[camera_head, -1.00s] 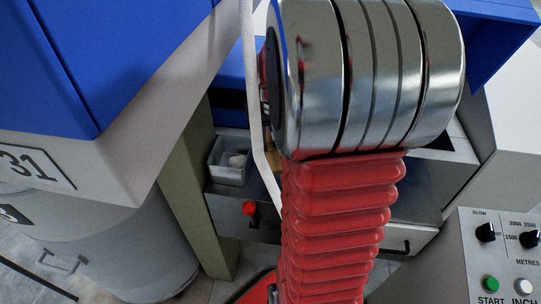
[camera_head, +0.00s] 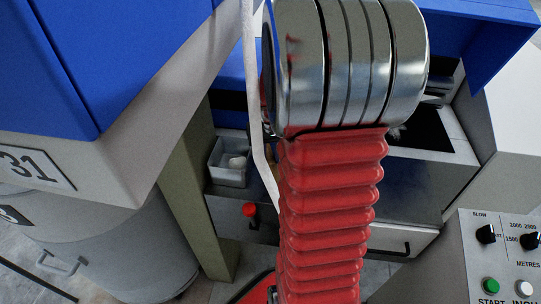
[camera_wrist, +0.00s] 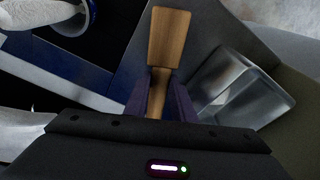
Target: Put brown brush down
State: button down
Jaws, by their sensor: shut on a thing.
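My gripper (camera_wrist: 160,92) is shut on the brown brush (camera_wrist: 169,38), seen in the wrist view between the two dark purple fingers. The brush's wide wooden end points up the picture and its narrow part lies between the fingers. Whether the brush touches the dark grey surface beyond it is not clear. In the head view my gripper is hidden behind my arm, and the brush cannot be made out surely.
A red button (camera_head: 249,209) is on the bench front. A control panel (camera_head: 505,250) is at lower right.

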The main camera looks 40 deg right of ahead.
jog(key=c, duration=1.5)
grip_release()
jog(key=r, duration=0.4)
jog(key=s+r, duration=0.1)
jog(key=r, duration=0.7)
jog(key=shift+s+a, duration=0.25)
jog(key=shift+a, duration=0.15)
